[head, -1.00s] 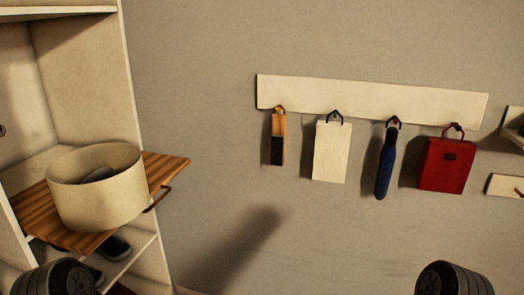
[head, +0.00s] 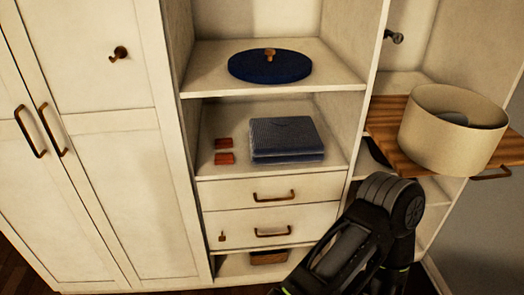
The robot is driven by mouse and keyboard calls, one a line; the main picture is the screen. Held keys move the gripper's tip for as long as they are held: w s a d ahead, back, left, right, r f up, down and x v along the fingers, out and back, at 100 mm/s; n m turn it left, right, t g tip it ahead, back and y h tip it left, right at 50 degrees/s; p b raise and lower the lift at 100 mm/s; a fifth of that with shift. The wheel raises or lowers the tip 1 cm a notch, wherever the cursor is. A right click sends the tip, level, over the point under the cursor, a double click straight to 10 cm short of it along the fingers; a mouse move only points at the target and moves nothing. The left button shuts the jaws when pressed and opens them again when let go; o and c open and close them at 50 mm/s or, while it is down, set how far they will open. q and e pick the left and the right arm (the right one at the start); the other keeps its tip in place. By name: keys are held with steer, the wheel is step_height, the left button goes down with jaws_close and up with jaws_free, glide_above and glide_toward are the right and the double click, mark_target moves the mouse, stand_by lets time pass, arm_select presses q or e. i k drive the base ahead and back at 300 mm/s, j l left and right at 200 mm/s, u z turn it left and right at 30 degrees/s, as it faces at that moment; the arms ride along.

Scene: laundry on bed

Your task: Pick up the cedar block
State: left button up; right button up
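Two small reddish blocks lie on the middle open shelf of the wardrobe, one behind the other. The back block (head: 223,143) and the front block (head: 224,158) look like cedar blocks, but I cannot tell this for sure. They are just left of a folded blue-grey cloth stack (head: 286,138), apart from it. A black arm of mine rises at the lower right, below and right of the blocks. No gripper fingers show in the head view.
A round blue lidded thing (head: 270,66) sits on the shelf above. Closed drawers (head: 266,191) are below, with a brown box (head: 268,257) in the bottom opening. At right, a cream round bin (head: 452,128) stands on a pulled-out wooden board (head: 386,126). Closed doors (head: 120,190) fill the left.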

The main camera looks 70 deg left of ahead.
mark_target(221, 159)
steer(key=u, duration=2.55)
steer(key=i+j, duration=0.1)
steer(key=j, duration=0.3)
steer(key=i+j, duration=0.1)
steer(key=j, duration=0.3)
steer(key=i+j, duration=0.1)
steer(key=j, duration=0.65)
steer(key=i+j+z, duration=0.1)
steer(key=z, duration=1.85)
